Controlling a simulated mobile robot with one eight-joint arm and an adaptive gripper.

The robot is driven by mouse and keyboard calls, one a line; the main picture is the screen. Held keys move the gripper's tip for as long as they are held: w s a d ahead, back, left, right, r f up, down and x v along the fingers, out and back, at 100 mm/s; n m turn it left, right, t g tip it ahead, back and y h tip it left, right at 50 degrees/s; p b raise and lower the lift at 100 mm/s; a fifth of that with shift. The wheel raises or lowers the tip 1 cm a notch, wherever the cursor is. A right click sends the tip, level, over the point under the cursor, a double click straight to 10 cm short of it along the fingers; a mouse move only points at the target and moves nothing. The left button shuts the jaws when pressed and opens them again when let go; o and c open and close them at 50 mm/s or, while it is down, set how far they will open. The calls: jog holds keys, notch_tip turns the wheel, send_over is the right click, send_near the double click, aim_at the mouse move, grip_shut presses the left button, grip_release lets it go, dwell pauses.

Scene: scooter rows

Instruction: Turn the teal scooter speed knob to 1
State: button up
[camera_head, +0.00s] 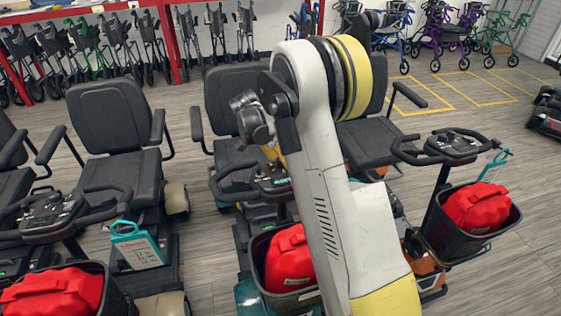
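The teal scooter is in the middle, its teal body (247,294) showing at the bottom beside a dark basket with a red bag (288,262). Its handlebar console (268,178) is partly covered by my arm, and the speed knob cannot be made out. My arm rises from the bottom right, bends at the top, and comes down over the scooter's seat and console area. The dark end of my arm, with what looks like my gripper (251,118), is in front of the seat and above the console in the picture. Its fingers are not clear, and no contact with the console is visible.
An orange scooter (425,270) with a red bag in its basket stands on the right. Another scooter's console (52,212) is on the left, with a teal tag (137,246) nearby. Rollators line the back. Open floor (505,110) lies at the right.

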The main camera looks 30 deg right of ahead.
jog(key=shift+c, duration=0.6)
grip_shut()
